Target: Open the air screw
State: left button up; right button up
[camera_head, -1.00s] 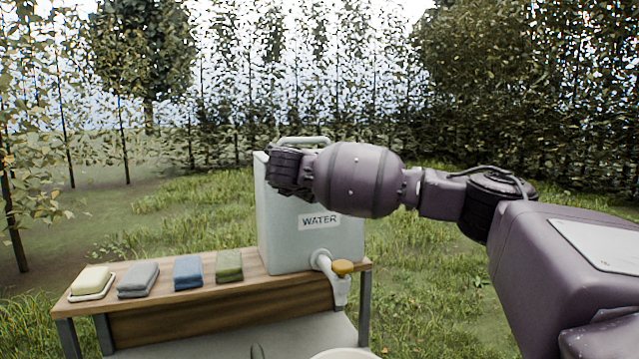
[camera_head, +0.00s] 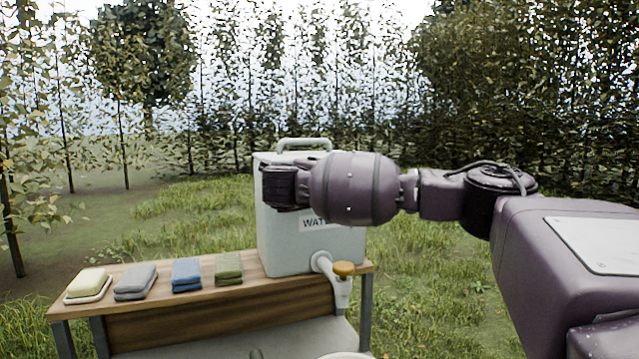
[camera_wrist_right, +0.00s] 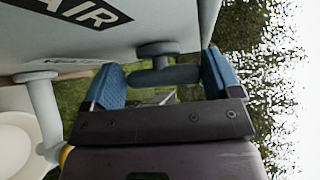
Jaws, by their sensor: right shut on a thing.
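The white water container (camera_head: 285,240) stands on the right end of a wooden bench. My right gripper (camera_head: 285,187) is in front of its upper part and partly covers the WATER label (camera_head: 313,223). In the wrist view, the grey air screw (camera_wrist_right: 160,50) sticks out of the container wall beside a black AIR label (camera_wrist_right: 80,10). The blue pads of my right gripper (camera_wrist_right: 165,78) stand either side of the screw's crossbar, shut on it. The head view hides the screw. My left gripper is not in view.
A white tap (camera_head: 340,285) with an orange-yellow handle (camera_head: 344,268) juts from the container's lower front. Soap on a dish (camera_head: 88,283) and folded grey, blue and green cloths (camera_head: 187,274) lie along the bench (camera_head: 215,300). A white basin (camera_head: 347,355) shows below the tap.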

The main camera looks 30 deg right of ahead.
jog(key=o, duration=0.8)
jog(key=shift+f, duration=0.1)
jog(key=shift+c, duration=0.2)
jog(key=shift+a, duration=0.1)
jog(key=p+v, duration=0.1)
jog(key=v, duration=0.9)
jog(key=shift+s+a, duration=0.15)
jog(key=shift+a, duration=0.15)
